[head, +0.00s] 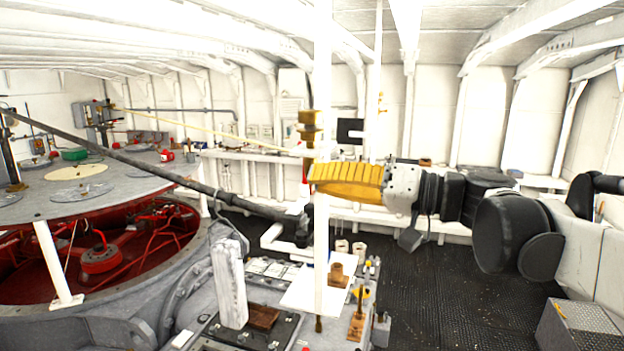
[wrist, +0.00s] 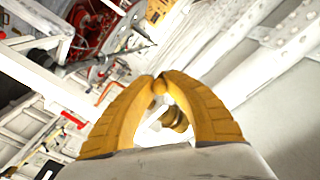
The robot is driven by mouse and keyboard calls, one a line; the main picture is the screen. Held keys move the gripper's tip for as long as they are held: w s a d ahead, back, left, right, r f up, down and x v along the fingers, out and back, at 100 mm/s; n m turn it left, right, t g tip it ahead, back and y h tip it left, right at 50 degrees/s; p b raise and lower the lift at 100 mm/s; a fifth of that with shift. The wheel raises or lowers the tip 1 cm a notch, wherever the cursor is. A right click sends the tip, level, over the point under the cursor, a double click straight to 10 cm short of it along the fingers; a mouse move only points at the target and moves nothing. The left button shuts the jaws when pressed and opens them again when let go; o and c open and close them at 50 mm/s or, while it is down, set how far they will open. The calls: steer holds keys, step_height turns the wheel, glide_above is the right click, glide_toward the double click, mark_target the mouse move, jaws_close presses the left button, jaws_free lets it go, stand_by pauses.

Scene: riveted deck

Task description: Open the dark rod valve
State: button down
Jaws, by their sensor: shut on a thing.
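A long dark rod (head: 130,160) slants across the left of the head view. It runs down from the upper left to a dark joint (head: 303,226) near the white post. My gripper (head: 312,180) has yellow ribbed fingers and reaches in from the right, its tips above that joint in the picture. In the wrist view the fingertips (wrist: 160,84) come together around something small that I cannot make out. A brass fitting (head: 310,130) stands just above the tips in the head view. A brass piece (wrist: 176,120) shows between the fingers in the wrist view.
A thin white vertical post (head: 321,265) stands by my fingertips. Left is a round grey platform (head: 110,185) over red machinery (head: 100,258). Below is a bench with a white sheet (head: 300,293) and small brass parts (head: 338,276).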

steer(key=shift+f+n, duration=0.15)
steer(key=shift+n, duration=0.15)
steer(key=w+d+f+n+b, duration=0.1)
steer(key=w+f+n+b, duration=0.1)
steer(key=n, duration=0.7)
steer(key=w+d+f+n+g+y+b, duration=0.1)
steer(key=w+f+n+b, duration=0.2)
steer(key=n+b, duration=0.2)
steer(key=shift+w+f+n+y+b, duration=0.2)
steer(key=shift+w+n+y+b, duration=0.15)
steer(key=shift+n, duration=1.55)
steer(key=shift+w, duration=0.1)
steer(key=c, duration=1.4)
jaws_free()
steer(key=shift+d, duration=0.1)
steer(key=shift+o, duration=0.2)
